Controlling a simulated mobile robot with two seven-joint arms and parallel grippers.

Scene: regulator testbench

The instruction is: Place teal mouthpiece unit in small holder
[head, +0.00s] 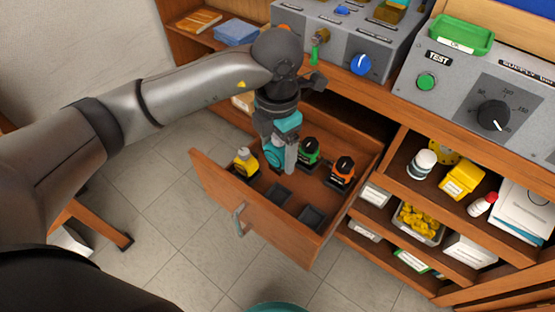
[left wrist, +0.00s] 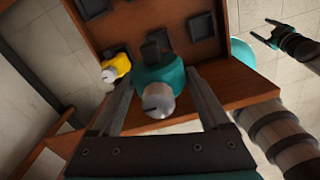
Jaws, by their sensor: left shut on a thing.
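The teal mouthpiece unit (head: 272,155) hangs in my left gripper (head: 286,165), low over the open wooden drawer (head: 268,235). In the left wrist view the teal unit (left wrist: 158,78) sits between the two fingers, its pale nozzle toward the camera. Two empty dark holders show in the drawer: one in the middle (head: 278,193) and one at the front right (head: 311,217). I cannot tell whether the unit touches anything below. My right gripper (left wrist: 265,35) shows at the top right of the left wrist view, fingers apart and empty.
A yellow unit (head: 244,162), a green unit (head: 308,151) and an orange unit (head: 342,171) stand in the drawer around my left gripper. The grey test bench (head: 340,35) is above the drawer's back. Shelves with bottles and boxes lie to the right.

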